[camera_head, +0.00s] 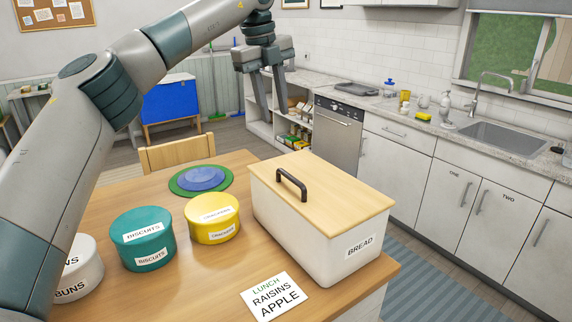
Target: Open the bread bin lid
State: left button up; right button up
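The bread bin (310,235) is a white box labelled BREAD at the right end of the wooden table. Its light wooden lid (335,190) lies flat on top and is closed. A dark arched handle (291,184) stands on the lid toward its left side. My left gripper (268,108) hangs above and behind the bin, pointing down, with its two fingers apart and nothing between them. It is clear of the lid and handle. My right gripper is not in view.
A yellow tin (213,232), a teal biscuits tin (145,252) and a white buns tin (82,265) stand left of the bin. A LUNCH note (273,297) lies in front. A green-blue round mat (183,188) and a chair (176,153) are behind.

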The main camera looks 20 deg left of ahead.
aim_at(286, 174)
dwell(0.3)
